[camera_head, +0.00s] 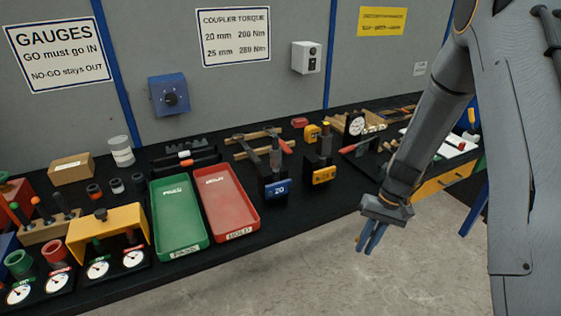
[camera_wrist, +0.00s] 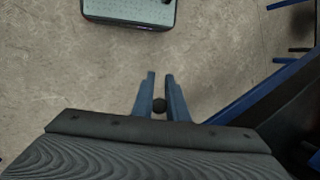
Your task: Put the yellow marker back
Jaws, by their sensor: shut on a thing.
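My gripper (camera_head: 371,240) hangs over the bare floor in front of the bench, its blue fingers pointing down. In the wrist view the fingers (camera_wrist: 160,88) are shut on a small dark thing (camera_wrist: 159,105), seen end-on as a round spot. A small upright yellow thing (camera_head: 471,116) stands by a white sheet (camera_head: 455,138) at the bench's right end, too small to identify.
The black bench holds a green tray (camera_head: 180,240), a red tray (camera_head: 228,208), a blue block marked 20 (camera_head: 277,188) and a yellow-labelled block (camera_head: 322,176). Gauges (camera_head: 97,268) stand at the left. A yellow drawer front (camera_head: 440,185) is under the right end.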

